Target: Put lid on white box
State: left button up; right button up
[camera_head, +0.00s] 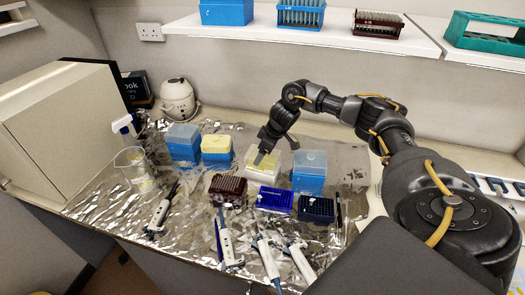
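The white box (260,178) stands on the foil-covered bench, right of centre, with pale yellow contents showing at its top. No lid shows on it, and I cannot make out a separate loose lid. My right gripper (278,152) reaches in from the right and points down over the box's top. Its fingers look spread apart, with nothing clear between them. One dark finger overlaps the box's top edge; whether it touches cannot be told. My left gripper is not in view.
A blue box with a translucent top (309,180) stands close right of the white box. A yellow-topped blue box (216,150) is to the left. A dark red rack (227,188) and blue rack (274,200) stand in front. Pipettes (225,243) lie nearer. A shelf (300,36) runs above.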

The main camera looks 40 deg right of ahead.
jog(key=shift+f, duration=0.2)
jog(key=shift+f, duration=0.55)
jog(key=shift+f, duration=0.15)
jog(key=shift+f, duration=0.35)
dwell(0.3)
jog(key=shift+p, duration=0.3)
dwell(0.3)
jog(key=o, duration=1)
